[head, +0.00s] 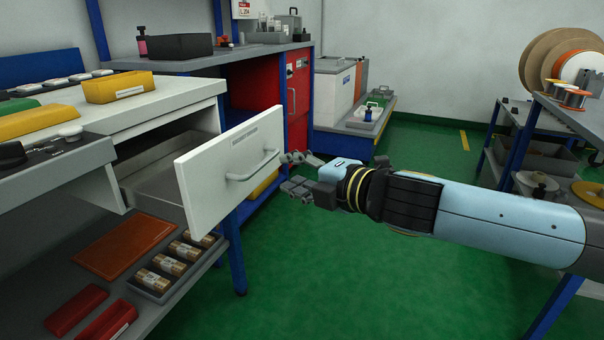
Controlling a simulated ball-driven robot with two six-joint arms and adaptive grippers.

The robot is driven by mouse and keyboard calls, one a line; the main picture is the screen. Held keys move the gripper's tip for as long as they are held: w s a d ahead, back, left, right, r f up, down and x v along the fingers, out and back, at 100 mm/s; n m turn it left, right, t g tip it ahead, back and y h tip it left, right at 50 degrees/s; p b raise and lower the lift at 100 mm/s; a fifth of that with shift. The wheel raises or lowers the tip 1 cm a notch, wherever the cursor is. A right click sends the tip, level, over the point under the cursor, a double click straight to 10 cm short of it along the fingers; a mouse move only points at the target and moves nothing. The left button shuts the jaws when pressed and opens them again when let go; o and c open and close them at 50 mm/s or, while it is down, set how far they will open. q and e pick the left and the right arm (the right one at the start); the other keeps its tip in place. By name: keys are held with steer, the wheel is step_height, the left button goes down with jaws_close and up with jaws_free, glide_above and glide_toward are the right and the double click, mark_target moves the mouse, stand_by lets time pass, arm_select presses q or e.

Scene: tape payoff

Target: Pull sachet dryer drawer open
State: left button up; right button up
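The sachet dryer drawer (215,184) is pulled partly out of the white bench at the left. Its white front carries a small label and a pale bar handle (255,169). The visible part of the drawer's inside is grey and looks empty. My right gripper (294,173) reaches in from the right, just right of the handle. Its dark fingers are spread apart with a gap between them, and nothing shows between them. The fingertips are close to the handle's far end; whether they touch it I cannot tell. My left gripper is not in view.
A shelf under the drawer holds an orange tray (125,245), a grey tray of cylinders (172,268) and red cases (108,319). Yellow bins (118,87) stand on the bench top. A rack with spools (575,97) is at the right. Green floor (330,270) is clear between.

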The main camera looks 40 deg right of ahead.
steer(key=shift+s+r, duration=0.25)
steer(key=shift+s, duration=0.7)
